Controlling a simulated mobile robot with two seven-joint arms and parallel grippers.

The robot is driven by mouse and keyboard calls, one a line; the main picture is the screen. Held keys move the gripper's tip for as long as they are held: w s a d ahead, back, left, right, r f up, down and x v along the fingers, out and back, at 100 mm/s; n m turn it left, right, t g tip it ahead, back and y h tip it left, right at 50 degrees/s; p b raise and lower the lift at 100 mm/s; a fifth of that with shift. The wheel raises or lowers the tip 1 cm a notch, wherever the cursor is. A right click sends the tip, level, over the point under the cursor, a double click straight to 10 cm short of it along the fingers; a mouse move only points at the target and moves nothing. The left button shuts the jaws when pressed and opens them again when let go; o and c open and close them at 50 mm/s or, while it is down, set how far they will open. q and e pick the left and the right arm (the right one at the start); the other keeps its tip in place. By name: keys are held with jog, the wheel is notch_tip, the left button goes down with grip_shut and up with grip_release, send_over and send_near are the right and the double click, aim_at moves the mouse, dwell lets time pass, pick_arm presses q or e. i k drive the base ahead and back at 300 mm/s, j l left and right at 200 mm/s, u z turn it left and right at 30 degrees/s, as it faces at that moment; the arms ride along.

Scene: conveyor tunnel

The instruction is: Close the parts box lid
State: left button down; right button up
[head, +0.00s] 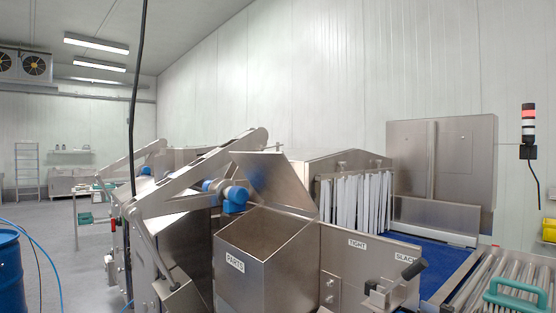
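The parts box (232,264) is an open-topped steel box with a "PARTS" label on its front, standing near the middle of the head view. Its lid (274,178) is a flat steel panel raised and tilted at the back of the box, so the box stands open. The inside looks bare as far as it shows; its bottom is hidden. Neither of my grippers shows in the head view.
A steel panel marked "TIGHT" and "SLACK" (345,262) with a black-handled lever (410,272) adjoins the box on the right. A blue conveyor belt (420,258), strip curtain (355,203) and rollers lie beyond. A steel beam with blue knobs (236,198) stands close left.

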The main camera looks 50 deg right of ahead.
aim_at(271, 175)
jog(key=i+j+z, duration=0.15)
jog(key=z, duration=0.3)
jog(key=i+j+z, duration=0.25)
jog(key=z, duration=0.2)
jog(key=i+j+z, duration=0.3)
jog(key=z, duration=0.15)
jog(key=i+j+z, duration=0.15)
jog(key=j+z, duration=0.3)
jog(key=i+j+z, duration=0.1)
jog(key=j+z, duration=0.5)
jog(key=i+j, duration=0.05)
jog(key=j, duration=0.05)
